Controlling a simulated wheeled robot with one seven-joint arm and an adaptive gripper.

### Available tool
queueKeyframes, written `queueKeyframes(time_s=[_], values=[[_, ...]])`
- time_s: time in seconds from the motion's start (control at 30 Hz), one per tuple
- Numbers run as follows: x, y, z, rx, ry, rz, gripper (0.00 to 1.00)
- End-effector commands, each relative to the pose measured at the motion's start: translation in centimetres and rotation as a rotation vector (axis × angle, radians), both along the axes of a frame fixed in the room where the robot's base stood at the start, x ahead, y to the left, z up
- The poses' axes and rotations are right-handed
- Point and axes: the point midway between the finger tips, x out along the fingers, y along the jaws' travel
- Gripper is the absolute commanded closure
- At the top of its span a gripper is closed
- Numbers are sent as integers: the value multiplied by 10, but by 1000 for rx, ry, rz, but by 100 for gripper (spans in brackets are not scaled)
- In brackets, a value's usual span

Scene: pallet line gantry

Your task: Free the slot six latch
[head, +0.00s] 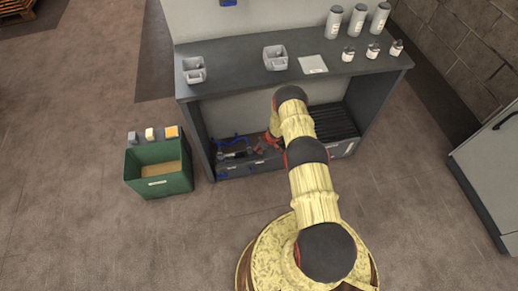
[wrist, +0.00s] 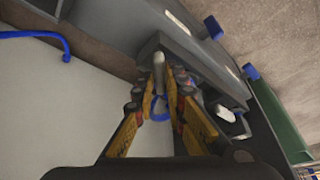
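My gripper (wrist: 160,92) reaches into the low bay under the grey counter in the head view, where my arm partly hides it. In the wrist view its yellow fingers stand apart, with a gap between the tips. A pale grey rounded peg (wrist: 159,66) shows in line with that gap, with a blue loop (wrist: 158,108) below it. I cannot tell whether the fingers touch either one. The peg is by the edge of a dark grey housing (wrist: 190,62). No slot number is readable, so I cannot tell which part is the slot six latch.
Blue parts (head: 232,141) lie in the bay's left side; a dark ribbed unit (head: 336,122) fills its right. The counter (head: 240,75) above carries grey bins, bottles and jars. A green crate (head: 158,182) stands left of the bay. Floor in front is clear.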

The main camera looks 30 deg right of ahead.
Motion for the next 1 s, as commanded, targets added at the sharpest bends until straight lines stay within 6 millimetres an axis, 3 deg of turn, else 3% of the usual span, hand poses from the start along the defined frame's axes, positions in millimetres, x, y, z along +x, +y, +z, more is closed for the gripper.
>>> queueKeyframes(time_s=[0.2, 0.67, 1.0], values=[[0, 0, 0, 0, 0, 0, 100], [0, 0, 0, 1, 0, -13, 100], [0, 1, 1, 0, 0, -156, 100]])
